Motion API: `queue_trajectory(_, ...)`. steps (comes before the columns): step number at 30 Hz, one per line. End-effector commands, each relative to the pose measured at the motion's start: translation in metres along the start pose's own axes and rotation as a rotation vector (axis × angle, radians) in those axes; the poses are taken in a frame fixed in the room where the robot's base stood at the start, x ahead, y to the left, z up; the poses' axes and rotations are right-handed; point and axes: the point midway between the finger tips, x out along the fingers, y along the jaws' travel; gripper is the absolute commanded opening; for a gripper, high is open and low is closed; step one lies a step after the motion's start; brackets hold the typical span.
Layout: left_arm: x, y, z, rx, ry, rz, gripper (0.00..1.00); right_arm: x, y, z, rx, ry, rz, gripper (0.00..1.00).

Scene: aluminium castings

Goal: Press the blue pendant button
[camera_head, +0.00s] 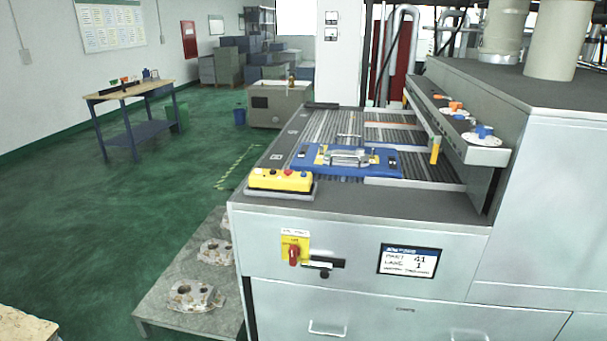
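A yellow pendant box (281,180) lies on the near left corner of the grey machine's top. It has a row of small buttons on its upper face, some of them red or dark. Neither of my grippers shows in the head view.
A blue fixture (312,164) with a metal part lies on the ribbed machine bed behind the pendant. A red and yellow switch (294,249) and a display (409,260) are on the machine front. Castings (195,295) lie on a low pallet at left. Green floor (95,215) is open further left.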

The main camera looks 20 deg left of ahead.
Motion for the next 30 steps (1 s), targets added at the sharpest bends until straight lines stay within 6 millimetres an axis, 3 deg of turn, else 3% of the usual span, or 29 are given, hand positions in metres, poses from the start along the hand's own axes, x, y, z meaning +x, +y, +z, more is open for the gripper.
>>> queue_trajectory(1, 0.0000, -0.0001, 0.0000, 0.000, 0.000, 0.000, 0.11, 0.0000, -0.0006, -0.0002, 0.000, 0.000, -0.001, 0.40)
queue_trajectory(3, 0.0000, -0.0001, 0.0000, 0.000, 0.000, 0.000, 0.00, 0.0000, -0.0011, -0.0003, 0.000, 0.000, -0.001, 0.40)
queue_trajectory(30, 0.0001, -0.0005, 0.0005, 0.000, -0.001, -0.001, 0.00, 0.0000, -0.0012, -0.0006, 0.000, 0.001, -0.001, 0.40)
